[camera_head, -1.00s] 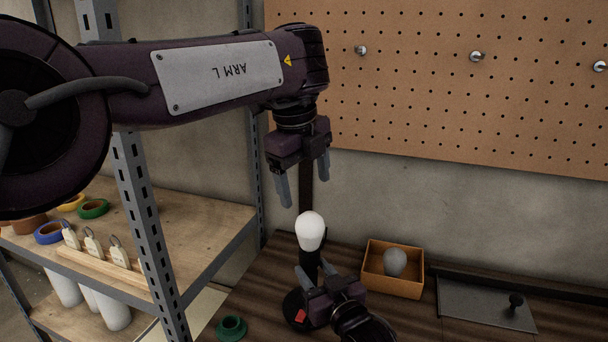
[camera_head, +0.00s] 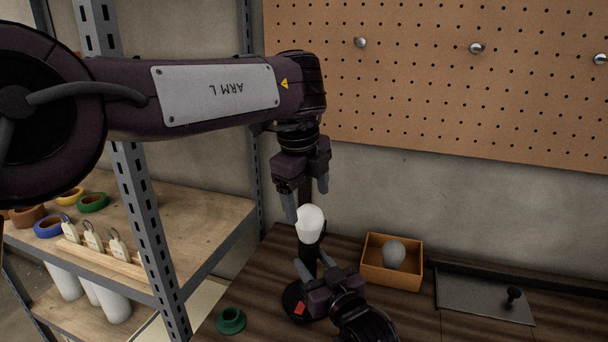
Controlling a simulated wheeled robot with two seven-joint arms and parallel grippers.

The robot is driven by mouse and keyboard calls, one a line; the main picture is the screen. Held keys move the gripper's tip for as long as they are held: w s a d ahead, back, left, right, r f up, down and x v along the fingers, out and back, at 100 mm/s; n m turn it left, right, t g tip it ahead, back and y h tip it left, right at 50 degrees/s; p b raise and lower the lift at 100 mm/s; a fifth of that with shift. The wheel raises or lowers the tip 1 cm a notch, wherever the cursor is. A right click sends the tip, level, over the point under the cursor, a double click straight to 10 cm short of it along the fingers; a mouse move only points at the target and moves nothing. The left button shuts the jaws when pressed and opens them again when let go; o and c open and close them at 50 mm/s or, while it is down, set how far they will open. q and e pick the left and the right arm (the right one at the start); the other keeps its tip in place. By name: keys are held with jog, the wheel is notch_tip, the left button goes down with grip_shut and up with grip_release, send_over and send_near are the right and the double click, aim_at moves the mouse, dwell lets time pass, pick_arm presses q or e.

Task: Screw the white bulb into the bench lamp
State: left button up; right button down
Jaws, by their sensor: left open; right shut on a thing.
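The white bulb (camera_head: 310,225) stands upright at the top of the black bench lamp (camera_head: 292,303), whose round base carries a red patch. Whether the bulb is seated in the socket cannot be told. My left gripper (camera_head: 306,205) is open and points down just above the bulb. Its fingertips reach about the bulb's top, one finger overlapping the bulb's left edge in the picture. My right gripper (camera_head: 315,264) is lower, shut on the lamp's upright stem below the bulb. The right hand partly hides the stem and base.
An orange-brown box (camera_head: 368,272) with a grey bulb (camera_head: 393,254) stands right of the lamp. A grey plate (camera_head: 470,298) with a black knob lies farther right. A metal shelf post (camera_head: 150,225) stands left.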

aim_at(305, 207)
pick_arm(q)
jog(key=f, duration=0.3)
jog(key=w+f, duration=0.1)
jog(key=f, duration=0.1)
jog(key=shift+d+f, duration=0.35)
jog(key=c, duration=1.1)
jog(key=m, duration=0.4)
jog(key=shift+a+m+g+h, duration=0.1)
jog(key=shift+m+g+h, duration=0.2)
jog(key=shift+g, duration=0.1)
jog(key=shift+c, duration=0.2)
jog(key=m+g, duration=0.1)
jog(key=m, duration=0.5)
jog(key=shift+a+m, duration=0.15)
jog(key=shift+m, duration=0.25)
jog(key=o, duration=1.2)
jog(key=shift+c, duration=0.2)
